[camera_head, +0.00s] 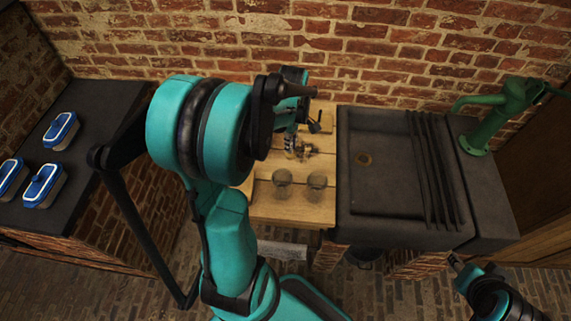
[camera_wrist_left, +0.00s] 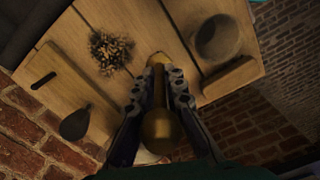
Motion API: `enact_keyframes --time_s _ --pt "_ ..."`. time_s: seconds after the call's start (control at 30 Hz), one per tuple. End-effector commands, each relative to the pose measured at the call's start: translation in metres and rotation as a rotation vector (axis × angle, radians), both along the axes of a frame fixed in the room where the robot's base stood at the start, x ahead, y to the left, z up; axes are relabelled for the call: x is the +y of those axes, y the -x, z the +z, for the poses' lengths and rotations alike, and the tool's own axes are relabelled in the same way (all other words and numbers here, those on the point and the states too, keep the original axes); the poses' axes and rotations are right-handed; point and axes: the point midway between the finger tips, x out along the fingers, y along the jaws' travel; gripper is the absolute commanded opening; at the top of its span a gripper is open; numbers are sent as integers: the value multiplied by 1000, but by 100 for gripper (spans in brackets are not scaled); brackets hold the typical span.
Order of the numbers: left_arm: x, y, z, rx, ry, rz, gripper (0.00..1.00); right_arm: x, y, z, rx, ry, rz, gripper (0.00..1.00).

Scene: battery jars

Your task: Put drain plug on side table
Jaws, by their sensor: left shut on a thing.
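The drain plug (camera_wrist_left: 157,128) is a brass-coloured piece held between the fingers of my left gripper (camera_wrist_left: 158,82) in the left wrist view. The side table (camera_head: 262,208) is a light wooden plank top to the left of the sink; its planks also show in the left wrist view (camera_wrist_left: 150,25). In the head view my left gripper (camera_head: 297,150) is over the table's back half, partly hidden by my own arm. I cannot tell whether the plug touches the wood. My right gripper (camera_head: 456,262) is small at the lower right, in front of the sink, its fingers unclear.
A small brown pile (camera_wrist_left: 111,49) and a slotted board (camera_wrist_left: 58,88) are near the gripper. The dark sink (camera_head: 385,185) with a drain ring adjoins right. Blue-lidded boxes (camera_head: 61,131) stand on the left counter.

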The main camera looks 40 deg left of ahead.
Motion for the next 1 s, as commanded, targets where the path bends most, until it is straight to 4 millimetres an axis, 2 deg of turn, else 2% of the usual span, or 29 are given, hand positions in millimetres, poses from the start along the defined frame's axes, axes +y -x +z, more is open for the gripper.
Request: enact_keyframes --time_s 0.03,0.1,0.2,0.4,0.67,0.8,1.0 --pt "3 10 4 -1 0 3 0 0 0 3 0 0 0 40" --pt "5 18 3 -1 0 2 0 0 0 4 0 0 0 40" --pt "7 24 -10 -1 0 1 0 0 0 -1 0 0 0 40" --pt "7 23 -48 -1 0 0 0 0 0 -14 0 0 0 40" --pt "7 23 -71 0 0 0 0 0 0 -20 0 0 0 40" --pt "7 23 -92 -1 0 1 0 0 0 -28 0 0 0 40" --pt "6 23 -96 0 0 1 0 0 0 -28 0 0 0 40"
